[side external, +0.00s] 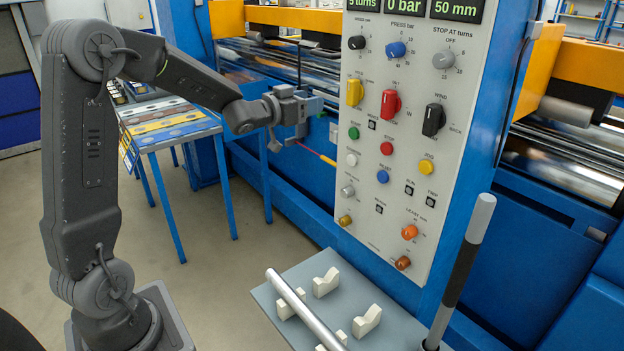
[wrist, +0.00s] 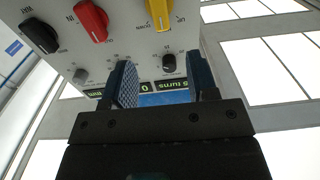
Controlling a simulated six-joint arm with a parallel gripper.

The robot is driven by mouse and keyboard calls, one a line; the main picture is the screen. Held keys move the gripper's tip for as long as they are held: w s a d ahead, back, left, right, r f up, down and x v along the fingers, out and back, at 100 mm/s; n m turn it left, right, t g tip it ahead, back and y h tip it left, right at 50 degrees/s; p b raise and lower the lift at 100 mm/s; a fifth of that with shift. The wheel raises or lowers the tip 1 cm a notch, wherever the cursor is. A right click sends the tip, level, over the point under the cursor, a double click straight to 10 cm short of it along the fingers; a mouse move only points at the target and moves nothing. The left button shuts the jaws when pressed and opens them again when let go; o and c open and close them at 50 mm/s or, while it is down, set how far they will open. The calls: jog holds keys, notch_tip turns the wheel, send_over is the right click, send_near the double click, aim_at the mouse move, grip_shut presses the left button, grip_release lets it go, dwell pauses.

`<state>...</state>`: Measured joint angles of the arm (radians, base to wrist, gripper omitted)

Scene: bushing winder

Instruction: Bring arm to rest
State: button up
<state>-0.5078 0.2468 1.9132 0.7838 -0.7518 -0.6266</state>
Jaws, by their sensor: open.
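My arm is raised and reaches to the right in the side view, with my gripper (side external: 303,112) in the air to the left of the control panel (side external: 372,168). The gripper also shows in the wrist view (wrist: 162,78), where its two blue fingers stand apart with nothing between them. In that view the panel (wrist: 130,45) appears upside down beyond the fingers, with black, red and yellow knobs at the top. The panel displays read "5 turns", "0 bar" and "50 mm". Whether the gripper touches anything is not clear, but it looks clear of the panel.
A grey shelf (side external: 268,297) below the panel carries a metal rod (side external: 304,309) and several cream V-blocks (side external: 367,320). A black lever with a grey tip (side external: 463,265) stands at its right. A blue-legged table (side external: 167,140) with flat samples stands behind my arm.

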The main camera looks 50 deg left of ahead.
jog(key=s+d+f+g, duration=0.1)
jog(key=s+d+g, duration=0.3)
jog(key=s, duration=0.6)
jog(key=s+d+f+g, duration=0.2)
jog(key=s+d+g, duration=0.2)
jog(key=s+d, duration=0.5)
jog(key=s+d+f+g, duration=0.1)
jog(key=s+d+g, duration=0.3)
jog(key=s+d, duration=0.3)
jog(key=s, duration=0.4)
jog(key=shift+s+f, duration=0.4)
